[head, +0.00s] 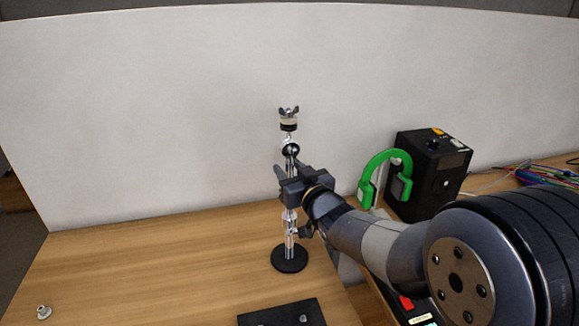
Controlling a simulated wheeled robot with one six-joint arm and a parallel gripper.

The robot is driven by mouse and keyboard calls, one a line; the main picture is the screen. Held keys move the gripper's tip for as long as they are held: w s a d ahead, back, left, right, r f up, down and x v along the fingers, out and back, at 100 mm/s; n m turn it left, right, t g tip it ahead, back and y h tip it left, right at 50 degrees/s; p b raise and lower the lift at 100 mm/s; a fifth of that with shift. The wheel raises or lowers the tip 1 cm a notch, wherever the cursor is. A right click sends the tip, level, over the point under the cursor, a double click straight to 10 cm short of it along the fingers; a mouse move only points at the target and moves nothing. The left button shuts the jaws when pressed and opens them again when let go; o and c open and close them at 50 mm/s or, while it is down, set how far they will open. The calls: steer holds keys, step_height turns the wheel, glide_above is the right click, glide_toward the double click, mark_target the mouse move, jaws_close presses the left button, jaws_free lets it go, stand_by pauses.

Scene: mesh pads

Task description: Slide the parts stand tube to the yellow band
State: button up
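The parts stand (289,222) stands upright on a round black base (290,262) on the wooden table. A small side knob (304,231) sits low on the stand. My gripper (286,186) is at the middle of the stand, with its dark fingers at the tube. They hide that stretch of tube, and I cannot tell whether they are closed on it. I cannot make out a yellow band on the tube.
A black box (432,175) and green headphones (384,172) stand at the right, near coloured wires (540,172). A dark plate (283,315) lies at the front, and a small metal part (43,311) at the front left. The table's left side (150,265) is mostly clear.

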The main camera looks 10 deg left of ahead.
steer(key=shift+w+a, duration=0.2)
steer(key=shift+w, duration=0.05)
steer(key=shift+c, duration=0.2)
jaws_close()
stand_by(0.3)
